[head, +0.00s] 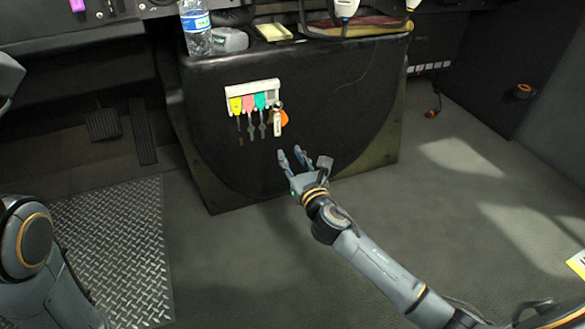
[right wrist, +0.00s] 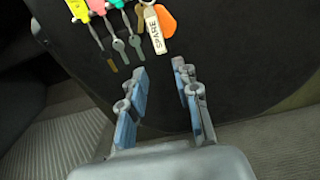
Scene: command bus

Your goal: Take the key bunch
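The key bunch (head: 278,119) hangs at the right end of a white key rack (head: 251,89) on the dark console front. In the right wrist view it shows as a white tag marked SPARE (right wrist: 155,30) with an orange fob (right wrist: 166,20). Several keys with yellow, pink and green heads hang to its left. My right gripper (head: 293,156) is open and empty, below and slightly right of the bunch, apart from it. Its open fingers (right wrist: 160,95) point toward the console in the right wrist view. My left arm shows at the lower left, but its gripper is out of view.
The console (head: 340,95) holds a water bottle (head: 196,28), a grey box (head: 229,40) and a yellow pad (head: 273,32) on top. Pedals (head: 102,124) and a metal tread plate (head: 115,250) lie left.

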